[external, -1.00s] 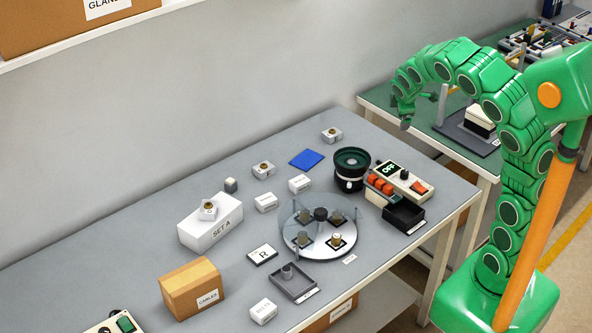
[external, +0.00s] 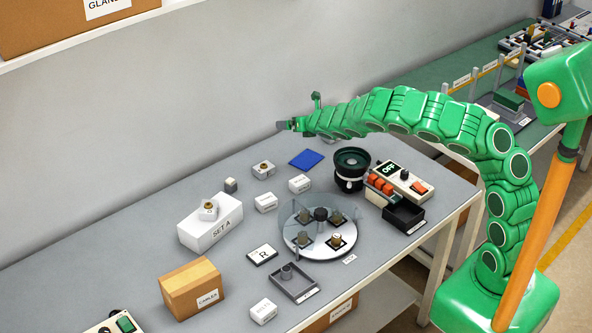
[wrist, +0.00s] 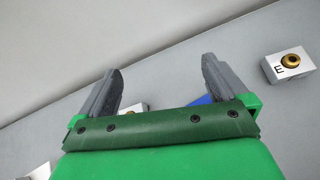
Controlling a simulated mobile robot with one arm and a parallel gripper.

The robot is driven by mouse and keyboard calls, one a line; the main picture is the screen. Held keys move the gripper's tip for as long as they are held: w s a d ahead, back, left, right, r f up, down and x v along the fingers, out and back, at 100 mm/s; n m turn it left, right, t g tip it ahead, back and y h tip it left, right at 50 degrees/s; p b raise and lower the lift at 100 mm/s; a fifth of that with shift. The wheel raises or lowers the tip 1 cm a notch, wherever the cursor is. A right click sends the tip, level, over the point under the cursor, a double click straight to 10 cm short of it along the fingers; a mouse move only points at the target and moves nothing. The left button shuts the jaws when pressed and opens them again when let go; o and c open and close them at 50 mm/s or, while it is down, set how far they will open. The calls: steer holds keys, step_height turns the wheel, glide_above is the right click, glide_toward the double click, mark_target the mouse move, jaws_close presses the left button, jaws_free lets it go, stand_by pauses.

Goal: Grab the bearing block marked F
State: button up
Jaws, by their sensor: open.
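My gripper (external: 285,126) is open and empty, raised above the far side of the table near the wall. In the wrist view its two fingers (wrist: 160,76) stand wide apart. A silver bearing block with a brass ring (wrist: 288,65), marked E, lies right of the fingers in the wrist view; my arm hides that area in the external view. Another bearing block (external: 263,169) sits left of the blue mat, its letter unreadable. A block with brass ring (external: 208,210) sits on the white SET A box (external: 222,232), its letter also unreadable. No F can be read.
The blue mat (external: 306,159) lies flat near the wall. A dark bowl feeder (external: 351,165), a round turntable (external: 320,252) with a clear guard and a control box (external: 402,180) stand to the right. Small white boxes (external: 265,202) and a cardboard box (external: 192,290) stand in front.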

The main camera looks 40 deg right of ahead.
mark_target(266, 167)
steer(key=a+f+n+y, duration=0.1)
steer(key=a+f+n, duration=0.1)
steer(key=a, duration=0.2)
steer(key=a+f+n+y, duration=0.1)
steer(key=a+f+n, duration=0.1)
steer(key=a, duration=0.1)
steer(key=w+a+f+n+y, duration=0.1)
steer(key=a+f+n, duration=0.1)
steer(key=a, duration=0.2)
steer(key=shift+a+y, duration=0.35)
steer(key=shift+y, duration=0.05)
steer(key=shift+a+f, duration=0.15)
steer(key=shift+w+f, duration=0.1)
steer(key=shift+f, duration=3.25)
steer(key=shift+w+a+f+t, duration=0.15)
steer(key=shift+w+a+f, duration=0.1)
steer(key=shift+w, duration=0.4)
steer(key=shift+w+a+f+t, duration=0.15)
steer(key=shift+w+f, duration=0.05)
steer(key=shift+w, duration=0.45)
steer(key=c, duration=1.1)
steer(key=shift+o, duration=0.2)
steer(key=shift+r, duration=0.1)
